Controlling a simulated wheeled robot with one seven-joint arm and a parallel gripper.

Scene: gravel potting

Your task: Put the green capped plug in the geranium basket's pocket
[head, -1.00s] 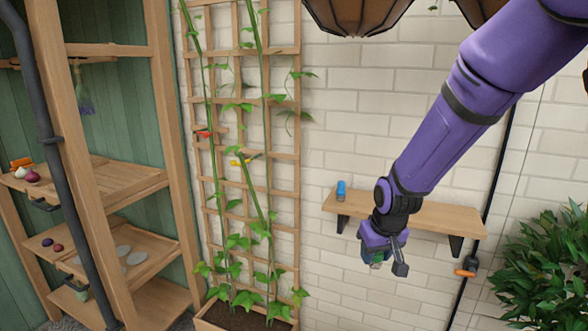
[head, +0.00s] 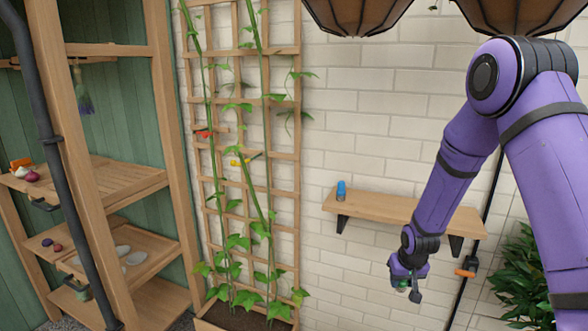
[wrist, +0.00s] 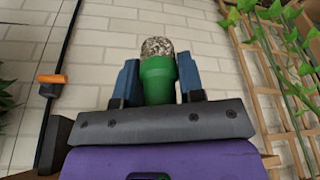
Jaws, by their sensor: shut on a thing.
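The green plug (wrist: 157,82) has a tapered green body with a rim and a speckled grey-brown rounded end. In the wrist view it sits between the two blue-grey fingers of my gripper (wrist: 160,76), which is shut on it. In the head view my gripper (head: 407,285) hangs below the wall shelf, with a little of the green showing between the fingers. Two brown ribbed hanging baskets, one left (head: 357,14) and one right (head: 515,14), are cut off by the top edge. Their plants and pockets are hidden, so I cannot tell which is the geranium's.
A wooden wall shelf (head: 375,207) holds a blue capped cylinder (head: 341,190). A dark pipe with an orange-handled valve (head: 465,273) runs right of it. A trellis (head: 295,150) with climbing vines stands left. Leafy plants (head: 525,285) fill the lower right.

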